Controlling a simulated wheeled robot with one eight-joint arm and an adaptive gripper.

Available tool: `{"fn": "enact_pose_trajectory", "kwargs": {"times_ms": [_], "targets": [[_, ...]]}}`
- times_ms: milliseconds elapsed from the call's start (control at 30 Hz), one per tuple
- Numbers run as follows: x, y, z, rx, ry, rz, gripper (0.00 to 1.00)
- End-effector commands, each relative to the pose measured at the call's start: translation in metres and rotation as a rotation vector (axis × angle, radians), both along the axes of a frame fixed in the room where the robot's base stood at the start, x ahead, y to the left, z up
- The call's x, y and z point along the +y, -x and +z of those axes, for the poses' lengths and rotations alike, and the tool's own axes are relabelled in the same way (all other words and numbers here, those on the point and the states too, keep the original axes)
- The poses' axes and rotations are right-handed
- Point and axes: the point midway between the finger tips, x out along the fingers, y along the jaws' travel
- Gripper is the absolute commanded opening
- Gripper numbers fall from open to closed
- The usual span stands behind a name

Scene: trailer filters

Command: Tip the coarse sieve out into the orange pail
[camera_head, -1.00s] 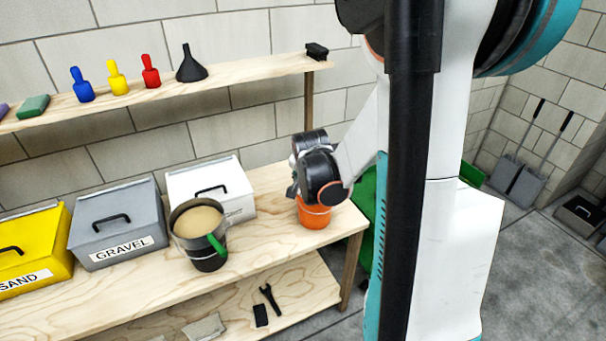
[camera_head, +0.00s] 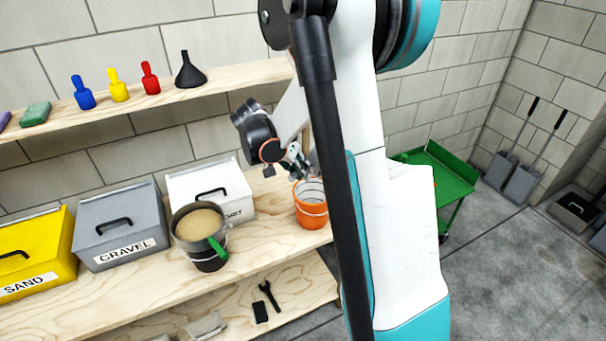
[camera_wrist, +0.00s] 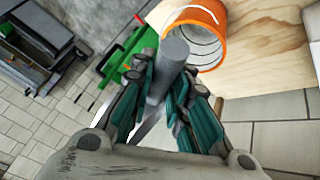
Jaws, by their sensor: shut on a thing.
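The orange pail (camera_head: 311,211) stands upright near the right end of the bench. In the wrist view its open mouth (camera_wrist: 208,36) shows pale, ringed inside walls. My gripper (camera_head: 298,162) is just above and left of the pail in the head view. In the wrist view my gripper (camera_wrist: 168,72) is shut on a grey cylindrical handle (camera_wrist: 172,52), whose far end overlaps the view of the pail's rim. I cannot make out a sieve basket on it. A grey vessel with a green handle (camera_head: 218,248) and beige contents stands left of the pail.
A yellow SAND bin (camera_head: 30,248), a grey GRAVEL bin (camera_head: 122,225) and a white bin (camera_head: 207,187) line the bench. A green cart (camera_head: 445,177) stands right of the bench.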

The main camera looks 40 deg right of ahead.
Motion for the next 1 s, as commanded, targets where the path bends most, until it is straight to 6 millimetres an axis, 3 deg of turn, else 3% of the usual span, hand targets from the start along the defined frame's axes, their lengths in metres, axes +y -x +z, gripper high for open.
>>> {"fn": "enact_pose_trajectory", "kwargs": {"times_ms": [600, 1000], "targets": [[0.009, -0.025, 0.022, 0.391, 0.137, 0.001, 0.0], [0.01, -0.029, 0.028, 0.453, 0.159, 0.001, 0.0]]}}
